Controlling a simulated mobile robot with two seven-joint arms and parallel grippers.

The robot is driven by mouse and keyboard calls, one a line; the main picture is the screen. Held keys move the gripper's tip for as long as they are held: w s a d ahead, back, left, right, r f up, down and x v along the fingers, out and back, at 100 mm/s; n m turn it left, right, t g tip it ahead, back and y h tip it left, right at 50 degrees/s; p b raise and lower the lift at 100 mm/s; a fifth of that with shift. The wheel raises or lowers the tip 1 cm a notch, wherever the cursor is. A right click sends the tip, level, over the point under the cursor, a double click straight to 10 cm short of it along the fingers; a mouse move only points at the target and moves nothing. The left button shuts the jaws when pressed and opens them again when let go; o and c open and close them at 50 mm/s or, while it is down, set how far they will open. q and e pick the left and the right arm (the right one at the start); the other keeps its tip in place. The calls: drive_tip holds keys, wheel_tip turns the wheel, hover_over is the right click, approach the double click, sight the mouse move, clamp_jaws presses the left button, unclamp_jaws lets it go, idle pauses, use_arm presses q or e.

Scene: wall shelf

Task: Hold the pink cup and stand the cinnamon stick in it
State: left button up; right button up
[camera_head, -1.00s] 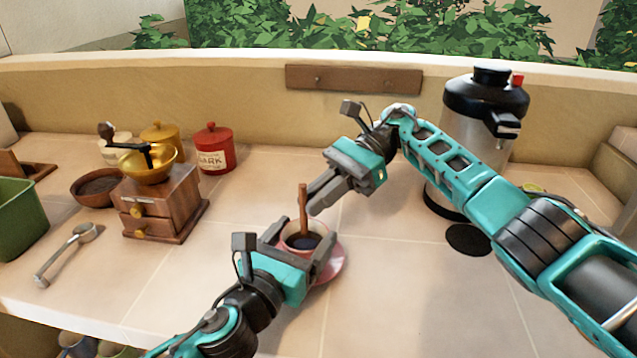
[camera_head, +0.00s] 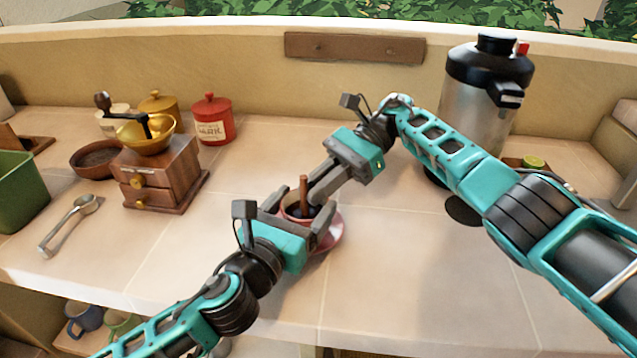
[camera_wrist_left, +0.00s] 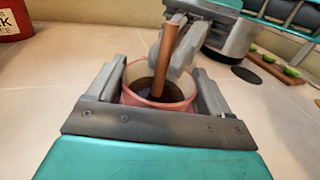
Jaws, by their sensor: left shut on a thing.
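The pink cup (camera_head: 290,213) holds dark liquid and is at the middle of the counter. My left gripper (camera_head: 298,216) is shut on it, a finger on each side; the cup also shows in the left wrist view (camera_wrist_left: 128,96). The brown cinnamon stick (camera_head: 303,184) stands in the cup, its lower end in the dark liquid. In the left wrist view the stick (camera_wrist_left: 165,62) leans slightly. My right gripper (camera_head: 312,198) reaches down from the upper right, its fingers around the stick just above the rim. The stick partly hides its fingertips.
A pink saucer (camera_head: 332,236) lies under and right of the cup; their contact is hidden. A wooden grinder (camera_head: 160,175), red jar (camera_head: 212,120) and metal scoop (camera_head: 65,228) are left. A large dispenser (camera_head: 480,105) stands at the back right. The front right counter is clear.

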drive_tip(key=o, duration=0.5)
drive_tip(key=shift+c, duration=0.2)
use_arm(q)
drive_tip(key=shift+w+a, duration=0.1)
drive_tip(key=shift+w+a, duration=0.1)
drive_tip(key=shift+s+d, duration=0.2)
use_arm(e)
wheel_tip(320, 180, up, 10)
drive_tip(key=shift+r, duration=0.1)
idle(0.7)
use_arm(q)
drive_tip(key=o, duration=1.1)
